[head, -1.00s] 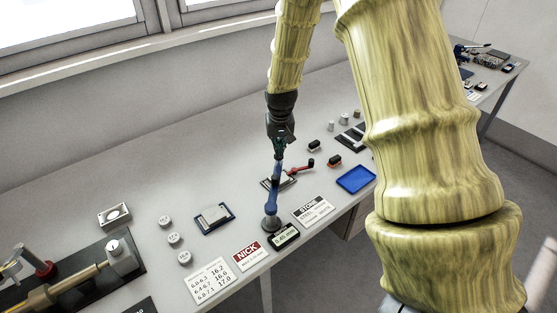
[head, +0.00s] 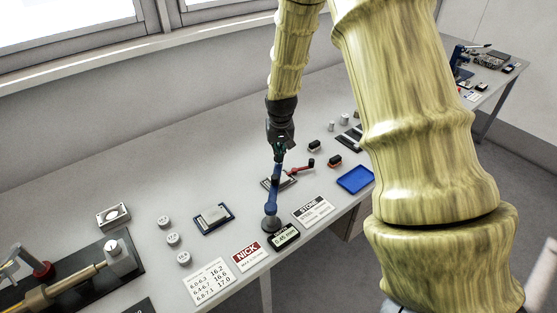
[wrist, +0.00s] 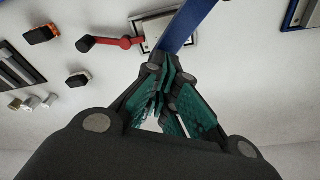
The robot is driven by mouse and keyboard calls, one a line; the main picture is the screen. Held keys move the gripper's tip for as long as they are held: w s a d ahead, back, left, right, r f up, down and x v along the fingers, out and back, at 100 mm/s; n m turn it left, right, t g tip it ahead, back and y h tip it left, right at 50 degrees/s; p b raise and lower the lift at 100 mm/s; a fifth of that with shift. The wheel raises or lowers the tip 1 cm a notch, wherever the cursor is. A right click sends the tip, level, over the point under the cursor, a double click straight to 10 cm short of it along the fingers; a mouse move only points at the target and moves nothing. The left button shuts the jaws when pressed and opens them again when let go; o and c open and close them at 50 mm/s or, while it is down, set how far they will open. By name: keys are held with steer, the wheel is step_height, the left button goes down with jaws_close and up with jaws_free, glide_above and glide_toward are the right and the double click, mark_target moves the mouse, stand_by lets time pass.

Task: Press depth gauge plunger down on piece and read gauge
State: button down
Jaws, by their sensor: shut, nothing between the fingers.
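The depth gauge is a blue post (head: 272,197) on a round dark foot (head: 270,223) near the front edge of the table. The post also shows in the wrist view (wrist: 187,25). A small display (head: 286,236) beside the foot appears to read 0.45 mm. My gripper (head: 279,153) is shut and empty at the top of the blue post; I cannot tell whether it touches it. In the wrist view its fingertips (wrist: 165,75) are together just below the post. I cannot make out the plunger or a piece under the foot.
A plate with a red-handled clamp (head: 300,168) lies behind the post. A blue tray (head: 356,179) is to the right. STORE (head: 312,209) and NICK (head: 250,256) cards flank the display. A blue-edged block (head: 215,219) and several round weights (head: 172,239) lie left.

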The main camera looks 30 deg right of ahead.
steer(key=shift+s+f+b, duration=0.1)
steer(key=shift+f+b, duration=0.2)
steer(key=shift+f, duration=0.9)
stand_by(1.5)
steer(key=shift+r, duration=0.1)
steer(key=shift+r+p, duration=3)
steer(key=shift+r, duration=1.3)
